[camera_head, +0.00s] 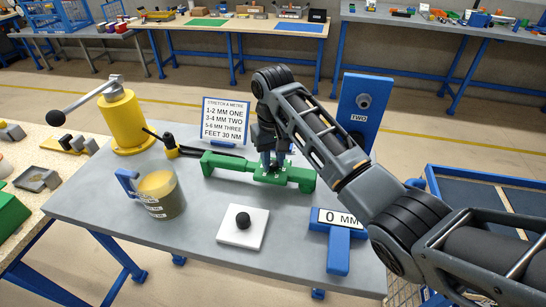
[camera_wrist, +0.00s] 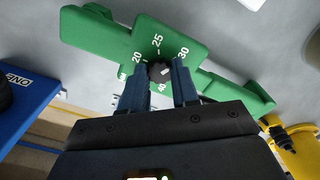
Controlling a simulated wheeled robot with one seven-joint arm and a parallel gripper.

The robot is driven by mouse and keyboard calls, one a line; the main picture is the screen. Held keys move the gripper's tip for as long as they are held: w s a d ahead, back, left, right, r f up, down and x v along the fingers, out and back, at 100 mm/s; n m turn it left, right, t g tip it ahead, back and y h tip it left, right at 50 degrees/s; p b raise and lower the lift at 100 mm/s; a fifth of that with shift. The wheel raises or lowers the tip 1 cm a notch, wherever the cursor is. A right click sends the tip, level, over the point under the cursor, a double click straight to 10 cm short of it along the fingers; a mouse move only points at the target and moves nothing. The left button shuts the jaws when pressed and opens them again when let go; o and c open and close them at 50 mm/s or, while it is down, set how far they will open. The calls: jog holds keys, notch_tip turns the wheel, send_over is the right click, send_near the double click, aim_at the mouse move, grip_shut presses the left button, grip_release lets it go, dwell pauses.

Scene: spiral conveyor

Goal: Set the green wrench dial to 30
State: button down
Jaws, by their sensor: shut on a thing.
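The green wrench (camera_head: 222,163) lies across the grey table. A small dark dial knob (camera_wrist: 160,70) sits in the middle of the scale. My gripper (camera_wrist: 158,82) has one finger on each side of the knob and is shut on it. In the head view my gripper (camera_head: 271,160) points down at the middle of the wrench and hides the dial. I cannot tell which number the knob points to.
A sign (camera_head: 226,121) reading "FEET 30 NM" stands behind the wrench. A yellow post with a lever (camera_head: 124,120), a labelled mug (camera_head: 158,194), a white plate with a black knob (camera_head: 243,228), a blue "0 MM" gauge (camera_head: 338,252) and a blue "TWO" panel (camera_head: 366,100) stand around.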

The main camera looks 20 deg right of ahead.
aim_at(273, 163)
dwell(0.3)
jog(key=c, duration=0.8)
grip_release()
jog(key=shift+c, duration=0.2)
notch_tip(273, 163, up, 7)
jog(key=shift+w+f, duration=0.1)
jog(key=shift+f, duration=0.05)
jog(key=shift+r, duration=0.6)
